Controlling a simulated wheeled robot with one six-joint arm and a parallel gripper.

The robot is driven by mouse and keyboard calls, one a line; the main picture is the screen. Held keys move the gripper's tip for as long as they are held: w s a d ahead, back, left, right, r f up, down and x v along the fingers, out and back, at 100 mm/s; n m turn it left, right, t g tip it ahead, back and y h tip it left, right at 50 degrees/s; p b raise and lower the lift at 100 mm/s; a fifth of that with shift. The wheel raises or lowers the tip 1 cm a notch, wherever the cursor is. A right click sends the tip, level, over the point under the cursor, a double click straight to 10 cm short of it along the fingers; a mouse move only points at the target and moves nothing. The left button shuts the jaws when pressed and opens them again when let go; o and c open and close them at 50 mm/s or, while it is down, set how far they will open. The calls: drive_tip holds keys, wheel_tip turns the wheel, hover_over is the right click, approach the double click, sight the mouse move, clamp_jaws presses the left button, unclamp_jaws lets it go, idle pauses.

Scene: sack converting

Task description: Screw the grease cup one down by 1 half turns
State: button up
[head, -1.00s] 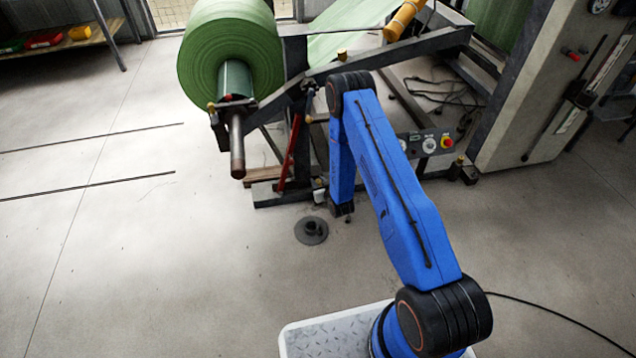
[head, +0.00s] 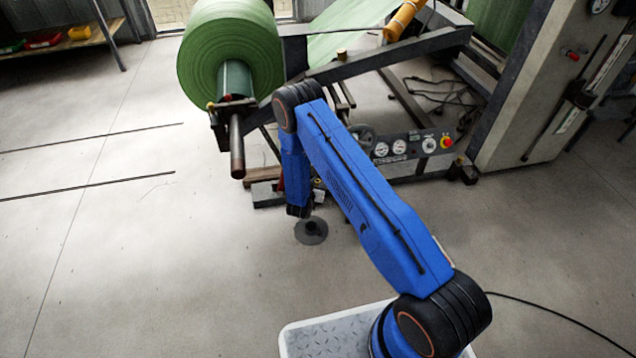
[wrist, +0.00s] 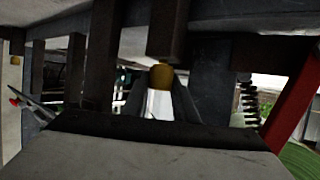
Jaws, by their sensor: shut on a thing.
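My gripper (wrist: 160,92) shows in the wrist view as two dark fingers leaning in toward each other. They are shut on a rounded brass-coloured grease cup (wrist: 161,76), which sits between the fingertips just under a dark post of the machine. A bright white patch shows between the fingers below the cup; I cannot tell if it belongs to the cup or lies behind. No mark numbering the cup is readable. In the head view my blue arm hides the fingers and the held cup, beside the unwind stand (head: 390,64).
A large green roll (head: 228,52) on a shaft (head: 237,150) is left of my arm. A control panel (head: 405,147) with gauges is to the right. A dark round base (head: 311,231) stands on the floor. A red bar (wrist: 292,105) slants at right in the wrist view. Floor at left is mostly clear.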

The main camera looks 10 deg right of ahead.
drive_tip(key=m+g+h, duration=0.2)
drive_tip(key=m+h, duration=0.1)
drive_tip(key=shift+w+a+m, duration=0.1)
drive_tip(key=shift+m, duration=0.2)
drive_tip(key=shift+m+g+h, duration=1.3)
drive_tip(key=shift+m+g, duration=0.5)
drive_tip(key=shift+g, duration=0.2)
drive_tip(key=o, duration=1.1)
drive_tip(key=shift+c, duration=0.2)
